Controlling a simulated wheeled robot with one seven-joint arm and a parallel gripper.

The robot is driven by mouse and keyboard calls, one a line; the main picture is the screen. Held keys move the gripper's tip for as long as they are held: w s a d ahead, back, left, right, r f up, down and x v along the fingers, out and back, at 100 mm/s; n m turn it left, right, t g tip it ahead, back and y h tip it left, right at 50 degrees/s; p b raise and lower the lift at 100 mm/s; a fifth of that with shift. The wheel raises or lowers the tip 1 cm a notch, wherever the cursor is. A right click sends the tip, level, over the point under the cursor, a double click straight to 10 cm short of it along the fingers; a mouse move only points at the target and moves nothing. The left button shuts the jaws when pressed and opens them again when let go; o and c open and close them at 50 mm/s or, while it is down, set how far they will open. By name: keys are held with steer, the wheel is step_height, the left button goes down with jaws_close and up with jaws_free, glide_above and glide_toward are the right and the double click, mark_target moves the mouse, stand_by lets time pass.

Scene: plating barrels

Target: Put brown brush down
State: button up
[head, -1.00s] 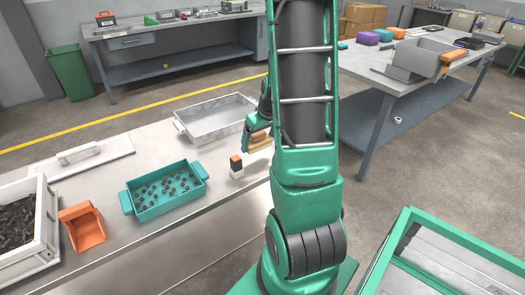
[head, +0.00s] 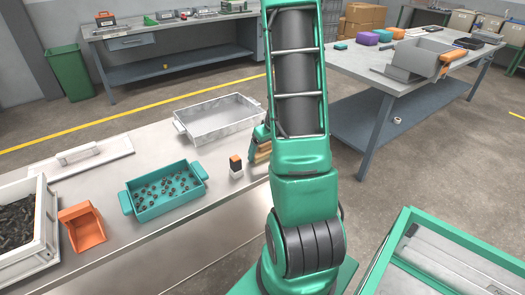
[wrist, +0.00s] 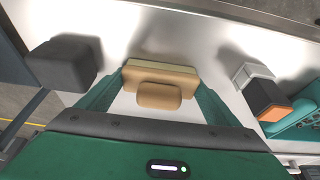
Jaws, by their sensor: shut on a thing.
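The brown brush (wrist: 160,94), a tan block with a rounded handle, sits between the two teal fingers of my gripper (wrist: 159,88) in the wrist view. My gripper is shut on it. In the head view the brush (head: 262,152) shows at the right part of the steel table (head: 205,222), partly hidden by my arm. A shadow lies near it on the tabletop; whether it touches the table I cannot tell.
A small orange, black and white block (head: 236,166) stands just left of the brush. A teal tray of small parts (head: 165,190), a grey metal tray (head: 218,118) and an orange scoop (head: 82,227) share the table. A dark grey block (wrist: 62,65) is left in the wrist view.

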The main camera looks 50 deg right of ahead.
steer(key=shift+f, duration=0.15)
steer(key=o, duration=1.3)
steer(key=shift+a, duration=0.1)
steer(key=shift+a+f, duration=0.1)
steer(key=shift+a, duration=0.1)
steer(key=shift+r, duration=0.45)
steer(key=d+v, duration=0.1)
steer(key=v, duration=0.9)
steer(key=s+a+r+m+g, duration=0.1)
steer(key=s+a+r, duration=0.2)
steer(key=s+a, duration=0.3)
steer(key=s+a+r+m+g, duration=0.1)
steer(key=s+a+r, duration=0.2)
steer(key=s+a, duration=0.2)
steer(key=s+a+r+m+g+y, duration=0.1)
steer(key=s+a+r, duration=0.2)
steer(key=s+a, duration=0.3)
steer(key=shift+s+a+r+m+g, duration=0.15)
steer(key=shift+a+r+g, duration=0.05)
steer(key=shift+a, duration=0.65)
steer(key=shift+s+a+r+m+g, duration=0.15)
steer(key=shift+a+r+g, duration=0.05)
steer(key=shift+a, duration=0.6)
